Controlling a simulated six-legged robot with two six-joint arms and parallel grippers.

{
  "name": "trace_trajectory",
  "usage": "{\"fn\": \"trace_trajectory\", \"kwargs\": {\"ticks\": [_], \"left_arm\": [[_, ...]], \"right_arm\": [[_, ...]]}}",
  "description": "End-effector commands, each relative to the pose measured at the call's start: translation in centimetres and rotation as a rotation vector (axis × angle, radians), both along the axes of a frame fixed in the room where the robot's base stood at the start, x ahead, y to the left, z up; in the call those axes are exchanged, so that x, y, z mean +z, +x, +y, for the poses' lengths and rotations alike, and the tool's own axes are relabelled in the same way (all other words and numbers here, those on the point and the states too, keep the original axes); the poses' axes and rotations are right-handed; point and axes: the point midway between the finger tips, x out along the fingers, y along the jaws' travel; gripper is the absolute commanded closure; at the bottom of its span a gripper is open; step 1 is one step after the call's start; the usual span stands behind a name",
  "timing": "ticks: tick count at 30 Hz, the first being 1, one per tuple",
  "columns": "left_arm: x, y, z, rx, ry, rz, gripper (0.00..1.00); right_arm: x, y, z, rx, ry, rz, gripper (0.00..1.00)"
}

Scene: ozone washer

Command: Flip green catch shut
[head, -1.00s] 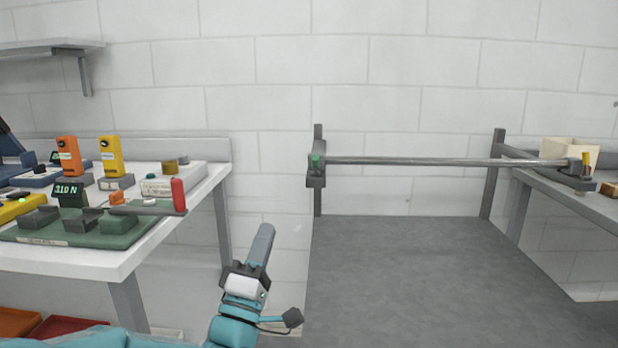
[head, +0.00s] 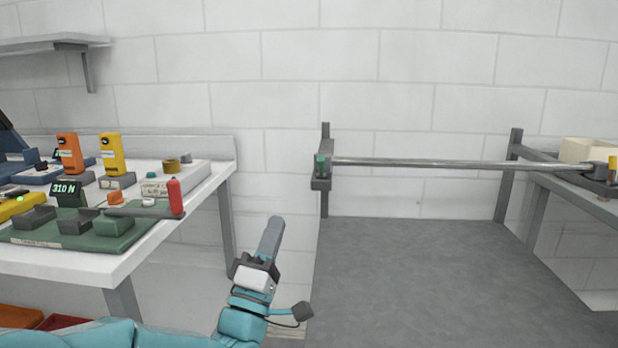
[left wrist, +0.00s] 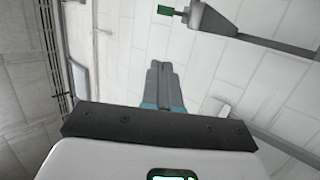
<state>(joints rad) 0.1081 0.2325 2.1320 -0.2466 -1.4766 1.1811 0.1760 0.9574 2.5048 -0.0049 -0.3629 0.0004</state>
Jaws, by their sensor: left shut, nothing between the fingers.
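The green catch (head: 320,163) sits on a grey bracket at the left end of a horizontal metal bar (head: 450,163). It also shows as a small green block (left wrist: 165,10) at the top of the left wrist view. I cannot tell whether the catch is latched. My left gripper (head: 272,228) is shut and empty, pointing up in front of the wall, below and left of the catch and apart from it. Its closed fingers show in the left wrist view (left wrist: 161,72). My right gripper is not in view.
A white bench (head: 180,225) stands at left, with a green force tester (head: 75,232), a red-handled lever (head: 175,197) and orange and yellow devices. A grey shelf (head: 590,200) stands at right with a cream box (head: 590,150). The grey floor (head: 430,285) between them is clear.

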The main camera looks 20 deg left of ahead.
Motion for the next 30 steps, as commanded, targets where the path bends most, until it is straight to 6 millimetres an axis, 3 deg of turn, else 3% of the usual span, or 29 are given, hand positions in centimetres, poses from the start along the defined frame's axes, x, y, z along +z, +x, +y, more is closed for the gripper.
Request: {"fn": "trace_trajectory", "kwargs": {"ticks": [15, 21, 30], "left_arm": [[6.2, 8.2, -0.1, -0.005, -0.001, -0.001, 1.0], [7.0, 9.8, -1.7, -0.002, -0.001, 0.0, 1.0], [7.2, 10.3, -2.1, 0.0, -0.001, 0.002, 1.0]], "right_arm": [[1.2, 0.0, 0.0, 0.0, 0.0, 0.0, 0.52], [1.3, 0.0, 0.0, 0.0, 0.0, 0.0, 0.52], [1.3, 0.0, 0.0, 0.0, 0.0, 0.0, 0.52]]}}
